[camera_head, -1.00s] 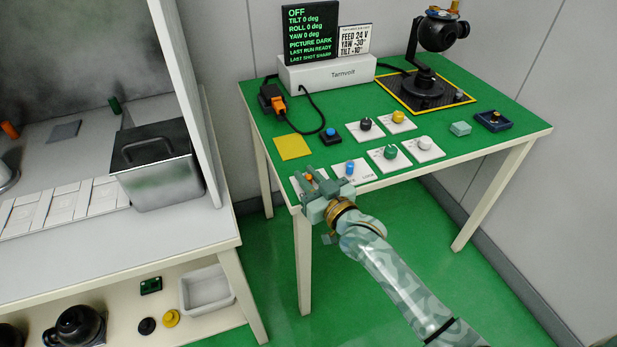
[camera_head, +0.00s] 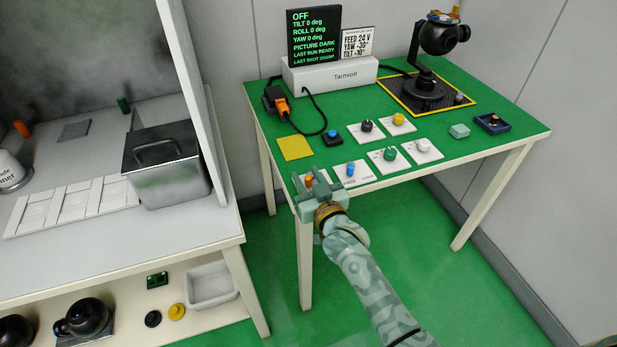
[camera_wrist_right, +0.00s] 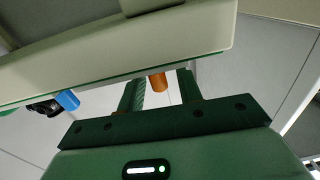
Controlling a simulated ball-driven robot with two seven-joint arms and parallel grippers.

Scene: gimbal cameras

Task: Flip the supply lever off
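A small orange lever (camera_head: 308,181) stands on a white plate at the front left corner of the green-topped table; it also shows in the right wrist view (camera_wrist_right: 158,82). A blue lever (camera_head: 350,169) stands to its right and appears in the wrist view (camera_wrist_right: 67,100). The plate labels are too small to read, so I cannot tell which is the supply lever. My right gripper (camera_head: 312,184) is open at the table's front edge, its fingers either side of the orange lever; contact is not clear. The black display (camera_head: 314,36) reads OFF. My left gripper is out of view.
Black (camera_head: 366,126), yellow (camera_head: 398,119), green (camera_head: 389,154) and white (camera_head: 423,146) knobs sit to the right. A yellow pad (camera_head: 295,148) and blue button (camera_head: 332,135) lie behind. A black camera gimbal (camera_head: 430,85) stands at the back. A workbench (camera_head: 190,225) is left.

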